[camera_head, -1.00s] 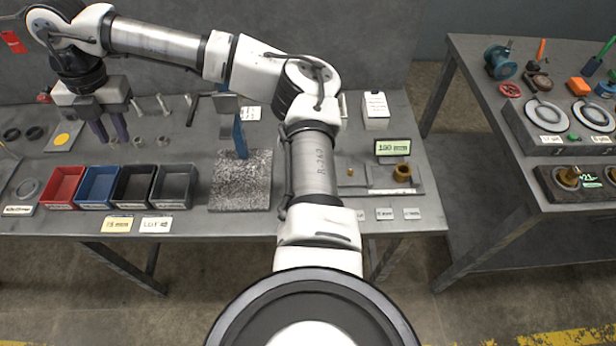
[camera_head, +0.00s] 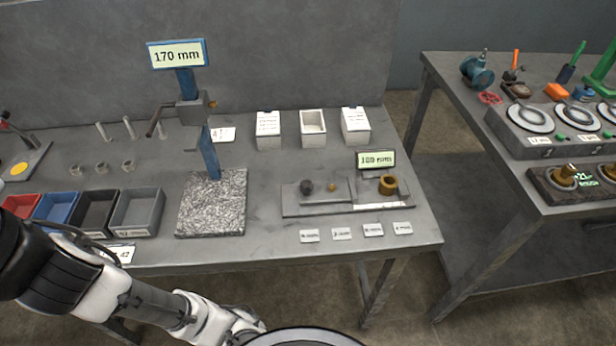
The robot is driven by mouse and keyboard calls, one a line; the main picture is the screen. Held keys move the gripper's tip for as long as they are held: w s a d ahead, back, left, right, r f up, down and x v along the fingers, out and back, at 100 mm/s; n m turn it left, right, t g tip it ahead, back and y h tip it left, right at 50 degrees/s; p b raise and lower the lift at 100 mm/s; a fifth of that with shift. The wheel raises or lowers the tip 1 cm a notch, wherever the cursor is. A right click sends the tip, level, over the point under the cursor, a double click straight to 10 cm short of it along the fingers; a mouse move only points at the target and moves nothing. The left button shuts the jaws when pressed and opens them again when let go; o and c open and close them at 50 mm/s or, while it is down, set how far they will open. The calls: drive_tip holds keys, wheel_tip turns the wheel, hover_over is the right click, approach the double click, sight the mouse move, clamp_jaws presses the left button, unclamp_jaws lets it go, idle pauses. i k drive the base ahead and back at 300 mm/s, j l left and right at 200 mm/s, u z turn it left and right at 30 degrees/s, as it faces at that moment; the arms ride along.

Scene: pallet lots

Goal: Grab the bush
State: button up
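A short brass-coloured ring (camera_head: 388,184), which looks like a bush, sits on the right-hand pan of a flat weighing unit (camera_head: 300,209) on the grey bench. A small display (camera_head: 376,160) stands behind it. Several small grey rings (camera_head: 102,168) that could also be bushes stand at the left of the bench, in front of grey pins. Brass pieces (camera_head: 565,178) also sit in a dark block on the right bench. My arm crosses the lower left corner of the view. My gripper is outside the picture, so its fingers are hidden.
A blue height gauge reading 170 mm (camera_head: 177,54) rises from a speckled stone plate (camera_head: 212,204). Red, blue, black and grey bins (camera_head: 137,213) stand left of it. White boxes (camera_head: 313,128) stand at the back. A gap separates the second bench (camera_head: 535,200).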

sight(388, 184)
drive_tip(key=i+l, duration=0.1)
drive_tip(key=l, duration=0.7)
drive_tip(key=i+l+u, duration=0.1)
drive_tip(key=l, duration=0.3)
drive_tip(key=k, duration=0.4)
